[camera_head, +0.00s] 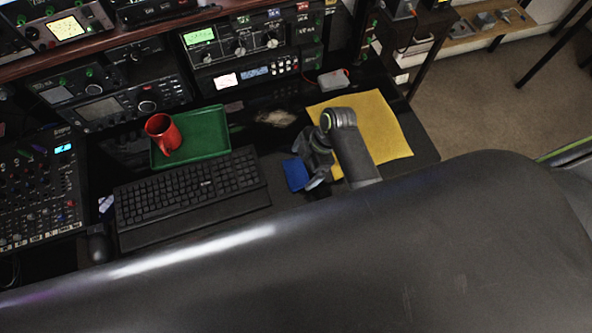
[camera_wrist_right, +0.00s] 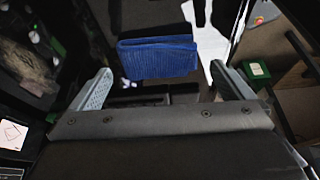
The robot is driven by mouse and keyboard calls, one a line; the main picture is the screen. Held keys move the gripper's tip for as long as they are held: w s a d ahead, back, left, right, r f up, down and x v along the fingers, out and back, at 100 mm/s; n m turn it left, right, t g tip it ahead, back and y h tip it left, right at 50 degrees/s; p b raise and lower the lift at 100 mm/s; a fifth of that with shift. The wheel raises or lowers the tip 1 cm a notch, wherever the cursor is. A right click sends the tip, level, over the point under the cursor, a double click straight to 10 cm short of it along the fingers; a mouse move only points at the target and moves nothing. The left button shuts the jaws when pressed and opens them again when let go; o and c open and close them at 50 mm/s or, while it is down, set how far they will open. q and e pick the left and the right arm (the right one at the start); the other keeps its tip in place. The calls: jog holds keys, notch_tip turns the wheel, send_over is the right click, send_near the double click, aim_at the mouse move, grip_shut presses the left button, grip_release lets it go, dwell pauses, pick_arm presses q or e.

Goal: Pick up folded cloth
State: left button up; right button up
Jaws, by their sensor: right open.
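The folded cloth (camera_head: 295,174) is a small blue rectangle on the black desk, right of the keyboard. It lies just left of my right gripper (camera_head: 314,172) in the head view. In the right wrist view the blue cloth (camera_wrist_right: 158,58) shows its ribbed weave, ahead of and between the two grey fingers of my right gripper (camera_wrist_right: 162,78). The fingers are spread apart with nothing between them. Part of the cloth's right side is near the gripper in the head view, and I cannot tell whether they touch. My left gripper is not in view.
A yellow mat (camera_head: 390,135) lies under and beside my right arm. A black keyboard (camera_head: 185,190) is to the left, with a red mug (camera_head: 161,133) on a green tray (camera_head: 217,122) behind it. Radio equipment (camera_head: 245,40) lines the back.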

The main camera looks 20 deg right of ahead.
aim_at(299, 170)
jog(key=shift+x, duration=1.55)
jog(key=shift+c, duration=0.3)
jog(key=c, duration=0.6)
notch_tip(299, 170, up, 10)
